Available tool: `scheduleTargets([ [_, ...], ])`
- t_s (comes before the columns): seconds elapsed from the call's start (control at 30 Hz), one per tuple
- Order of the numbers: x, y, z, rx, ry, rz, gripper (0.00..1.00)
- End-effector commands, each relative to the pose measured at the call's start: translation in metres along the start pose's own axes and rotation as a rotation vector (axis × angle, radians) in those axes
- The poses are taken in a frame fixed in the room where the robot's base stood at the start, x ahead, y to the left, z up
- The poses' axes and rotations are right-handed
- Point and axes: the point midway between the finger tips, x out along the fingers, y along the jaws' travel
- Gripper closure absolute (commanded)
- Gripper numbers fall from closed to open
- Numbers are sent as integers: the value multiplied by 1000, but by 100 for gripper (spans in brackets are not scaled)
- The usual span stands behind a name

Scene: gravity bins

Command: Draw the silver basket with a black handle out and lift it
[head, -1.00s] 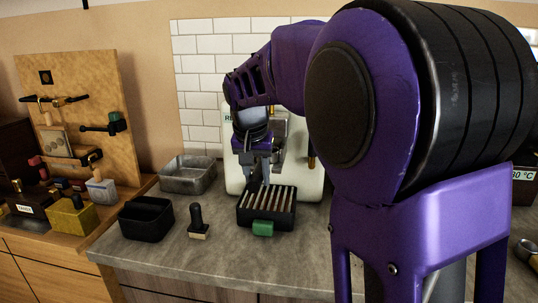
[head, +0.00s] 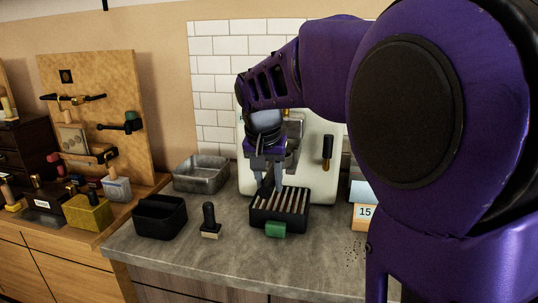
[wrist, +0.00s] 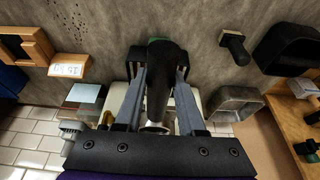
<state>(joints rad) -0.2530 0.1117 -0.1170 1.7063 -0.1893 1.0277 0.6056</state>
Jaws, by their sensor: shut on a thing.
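My gripper (head: 268,187) is in front of the white machine (head: 333,185), its fingers just above the back left of a black slatted box (head: 263,217). In the wrist view my gripper (wrist: 159,78) is closed around a long black handle (wrist: 158,85), one finger against each side. A small pale metallic part (wrist: 155,127) shows at the handle's near end, close to the gripper body; I take it for the silver basket, mostly hidden. In the head view the fingers hide most of the handle.
A numbered block (head: 364,214) stands to the right.

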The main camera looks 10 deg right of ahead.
Motion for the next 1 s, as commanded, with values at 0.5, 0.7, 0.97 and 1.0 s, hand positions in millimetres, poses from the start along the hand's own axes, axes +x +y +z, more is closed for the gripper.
scheduleTargets([
  [0.5,1,0,-6,0,1,0,100],
  [0.7,2,0,-6,0,2,-1,100],
  [0.97,2,0,-6,0,1,-1,38],
  [1.0,2,0,-6,0,1,-1,31],
])
